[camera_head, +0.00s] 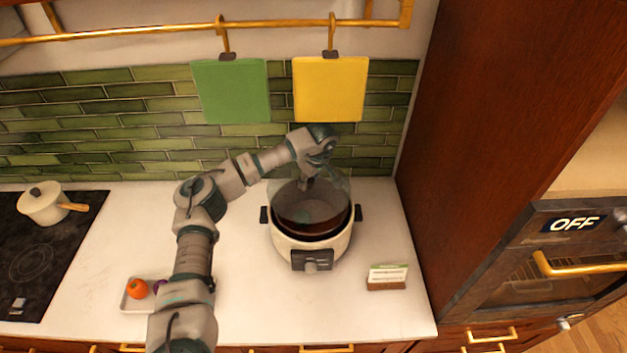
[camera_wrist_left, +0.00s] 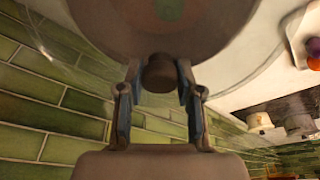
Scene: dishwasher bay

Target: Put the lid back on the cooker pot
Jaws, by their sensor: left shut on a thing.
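The cooker pot (camera_head: 311,249) is a white round cooker with black side handles and a dark inside, upright on the white counter. A clear glass lid (camera_head: 338,184) shows over its opening and rises above its back edge. My left gripper (camera_head: 306,183) reaches over the cooker from behind. In the left wrist view my left gripper (camera_wrist_left: 159,88) has its fingers on both sides of the dark lid knob (camera_wrist_left: 159,72) and is shut on it. I cannot tell whether the lid's rim touches the cooker all round. My right gripper is not in view.
A small card stand (camera_head: 388,277) is right of the cooker. A tray (camera_head: 128,304) with a tomato and a purple item lies front left, partly behind my arm. A white pot (camera_head: 45,204) stands on the black hob (camera_head: 30,257). A tall wooden cabinet (camera_head: 480,120) bounds the right.

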